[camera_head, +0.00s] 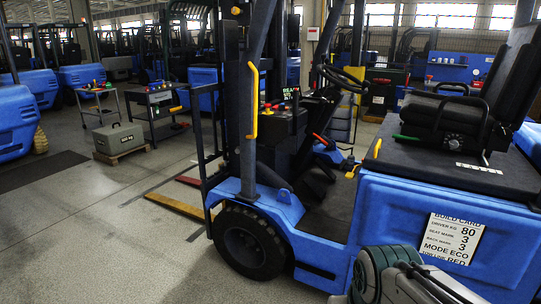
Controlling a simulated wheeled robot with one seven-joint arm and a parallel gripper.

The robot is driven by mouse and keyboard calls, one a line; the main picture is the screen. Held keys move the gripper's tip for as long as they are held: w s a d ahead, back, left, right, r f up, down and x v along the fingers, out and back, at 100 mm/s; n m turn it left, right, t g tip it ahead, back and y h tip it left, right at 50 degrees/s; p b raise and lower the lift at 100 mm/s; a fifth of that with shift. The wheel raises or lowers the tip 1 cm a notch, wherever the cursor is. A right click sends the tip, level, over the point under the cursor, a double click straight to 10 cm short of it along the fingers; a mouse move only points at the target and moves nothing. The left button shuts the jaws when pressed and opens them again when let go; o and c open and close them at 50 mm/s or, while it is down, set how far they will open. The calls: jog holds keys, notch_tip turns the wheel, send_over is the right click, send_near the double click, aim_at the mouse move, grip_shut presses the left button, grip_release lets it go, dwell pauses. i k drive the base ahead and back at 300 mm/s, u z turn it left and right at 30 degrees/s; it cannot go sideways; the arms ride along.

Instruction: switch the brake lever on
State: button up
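A blue forklift (400,210) fills the right half of the head view, with its mast at the left and its black seat (445,120) at the right. A red-handled lever (320,139) slants up in the cab, below the steering wheel (343,78). A green-tipped lever (405,138) lies beside the seat, and a yellow grip (377,148) stands at the seat base's edge. I cannot tell which one is the brake lever or its position. Part of my arm shows at the bottom, in front of the forklift. My gripper's fingers do not show.
A printed build card (452,239) is on the forklift's side. A grey weight (119,138) sits on a wooden pallet at the left, near two small carts (158,97). The floor at lower left is clear. More blue forklifts stand behind.

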aim_at(296, 93)
jog(key=u, duration=0.25)
jog(key=i, duration=2.85)
jog(key=z, duration=0.5)
